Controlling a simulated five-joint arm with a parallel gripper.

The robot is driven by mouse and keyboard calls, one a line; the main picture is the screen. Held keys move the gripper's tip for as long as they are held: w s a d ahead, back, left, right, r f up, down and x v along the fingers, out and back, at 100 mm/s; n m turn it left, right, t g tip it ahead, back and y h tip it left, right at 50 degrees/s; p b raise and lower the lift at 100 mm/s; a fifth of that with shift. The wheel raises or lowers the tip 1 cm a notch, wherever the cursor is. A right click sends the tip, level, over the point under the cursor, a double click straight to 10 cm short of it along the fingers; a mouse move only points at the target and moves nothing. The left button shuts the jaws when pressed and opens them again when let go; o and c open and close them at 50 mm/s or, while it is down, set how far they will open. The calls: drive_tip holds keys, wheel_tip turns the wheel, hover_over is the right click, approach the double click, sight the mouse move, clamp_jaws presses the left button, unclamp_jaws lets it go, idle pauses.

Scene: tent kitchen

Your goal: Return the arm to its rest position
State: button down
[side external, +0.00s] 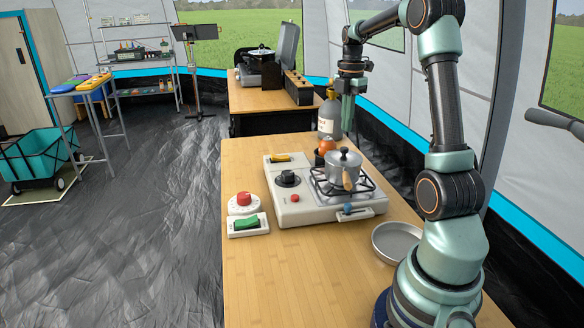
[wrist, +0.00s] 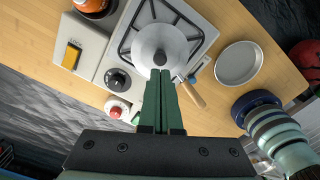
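My arm rises from its base at the right end of the wooden table (side external: 250,262) and reaches over the stove in the side view. My gripper (side external: 347,118) hangs pointing down, well above the table, in front of the grey gas bottle. In the wrist view my gripper's two green fingers (wrist: 160,72) lie side by side with no visible gap and nothing between them. Below them is the lidded metal pot (side external: 343,168), which also shows in the wrist view (wrist: 146,46). It stands on the burner grate of the white stove (side external: 292,208), apart from the fingers.
A round metal dish (side external: 396,243) lies between the stove and my base. A red-knobbed timer (side external: 243,203) and a green-switch box (side external: 246,226) stand left of the stove. An orange-topped jar (side external: 326,147) and the gas bottle (side external: 330,116) stand behind. The table's front is clear.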

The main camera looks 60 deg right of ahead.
drive_tip(key=shift+r, duration=1.05)
drive_tip(key=s+a+m+t, duration=0.1)
drive_tip(key=a+m, duration=0.6)
drive_tip(key=a, duration=0.9)
drive_tip(key=s+a+m+t, duration=0.1)
drive_tip(key=a+m+t, duration=0.3)
drive_tip(key=a, duration=1.1)
drive_tip(key=r+m, duration=0.1)
drive_tip(key=m, duration=0.2)
drive_tip(key=shift+s+a+t, duration=0.3)
drive_tip(key=shift+s+a, duration=0.05)
drive_tip(key=c, duration=1.2)
unclamp_jaws()
drive_tip(key=shift+s+a+f, duration=0.1)
drive_tip(key=shift+a+f, duration=0.05)
drive_tip(key=shift+a, duration=0.05)
drive_tip(key=o, duration=0.6)
drive_tip(key=shift+a+f+m, duration=0.1)
drive_tip(key=shift+m, duration=0.2)
